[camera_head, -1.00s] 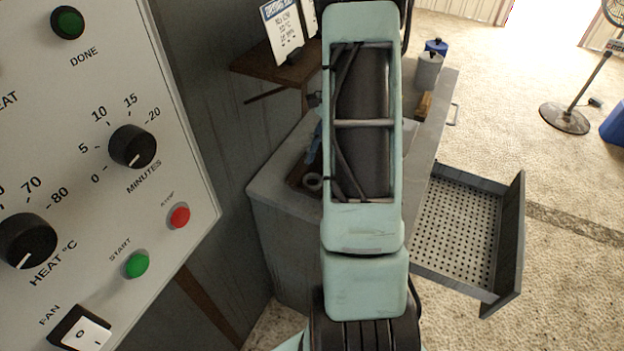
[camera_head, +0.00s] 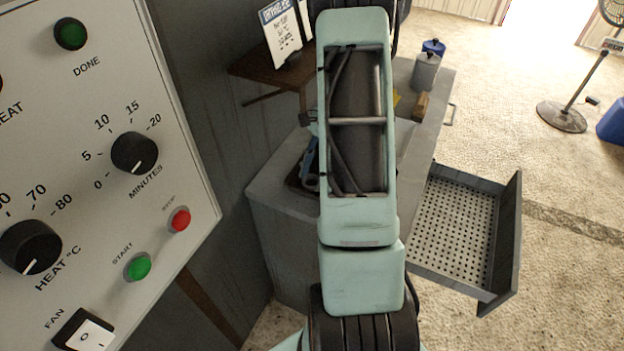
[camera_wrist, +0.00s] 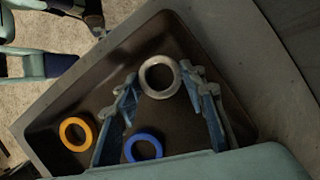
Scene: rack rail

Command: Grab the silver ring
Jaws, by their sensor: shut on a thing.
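The silver ring (camera_wrist: 160,94) is in the wrist view, between the fingertips of my gripper (camera_wrist: 160,78), which is shut on its sides. The ring appears over the dark tray (camera_wrist: 215,125); I cannot tell how high it is. In the head view my arm hides most of the tray, and a blue part of my gripper (camera_head: 311,165) shows just left of the arm. The ring cannot be made out there.
A yellow ring (camera_wrist: 66,134) and a blue ring (camera_wrist: 130,149) lie in the tray near my fingers. In the head view a perforated drawer (camera_head: 455,230) stands open at right. A control panel (camera_head: 90,230) is at left. Canisters (camera_head: 427,70) stand farther back.

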